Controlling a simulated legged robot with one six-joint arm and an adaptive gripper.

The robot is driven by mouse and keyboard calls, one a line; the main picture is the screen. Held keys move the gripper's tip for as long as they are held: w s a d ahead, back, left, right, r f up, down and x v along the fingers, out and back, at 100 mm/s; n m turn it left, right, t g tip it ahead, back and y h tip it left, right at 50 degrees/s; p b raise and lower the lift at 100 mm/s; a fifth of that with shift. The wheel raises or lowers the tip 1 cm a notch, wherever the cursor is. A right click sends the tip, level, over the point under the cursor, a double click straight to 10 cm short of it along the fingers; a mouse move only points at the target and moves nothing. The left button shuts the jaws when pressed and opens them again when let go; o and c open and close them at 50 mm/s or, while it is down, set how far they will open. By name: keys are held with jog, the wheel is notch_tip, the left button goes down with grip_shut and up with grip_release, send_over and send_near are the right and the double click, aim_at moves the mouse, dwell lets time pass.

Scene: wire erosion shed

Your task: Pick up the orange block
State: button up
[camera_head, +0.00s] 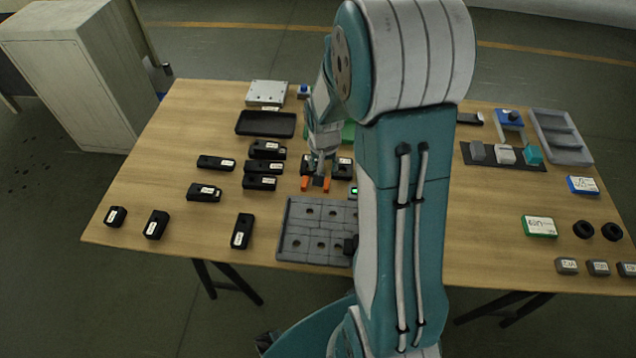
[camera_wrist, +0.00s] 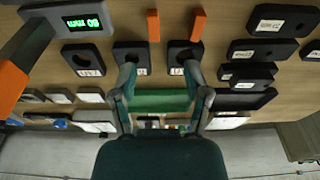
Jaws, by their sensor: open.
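My gripper (camera_head: 318,168) hangs over the middle of the table, partly behind my arm. In the wrist view its two fingers (camera_wrist: 160,76) are spread apart with nothing between them. Two narrow orange pieces (camera_wrist: 153,26) (camera_wrist: 197,26) show beyond the fingertips in the wrist view. Two small orange pieces (camera_head: 304,184) (camera_head: 327,184) also show just below the gripper in the head view. A larger orange block-like thing (camera_wrist: 11,88) is cut off at the wrist view's left edge, clear of the fingers. I cannot tell which of these is the orange block.
Dark holed blocks (camera_wrist: 131,56) stand near the fingers. A green-lit display (camera_wrist: 80,20) is close by. Several labelled black blocks (camera_head: 204,192) lie to the left. A grey holed plate (camera_head: 300,229) is at the front edge. A black tray (camera_head: 266,123) lies behind.

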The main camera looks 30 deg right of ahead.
aim_at(327, 183)
jog(key=f, duration=0.1)
jog(key=d+f, duration=0.1)
jog(key=f, duration=0.2)
jog(key=shift+w+d, duration=0.15)
jog(key=shift+d, duration=0.15)
jog(key=shift+a+f, duration=0.3)
jog(key=shift+f, duration=0.2)
jog(key=f, duration=0.4)
jog(key=shift+w+d+f, duration=0.1)
jog(key=shift+w, duration=0.15)
jog(key=shift+d+f, duration=0.15)
jog(key=shift+d, duration=0.25)
jog(key=shift+a, duration=0.2)
grip_shut()
jog(key=shift+a, duration=0.2)
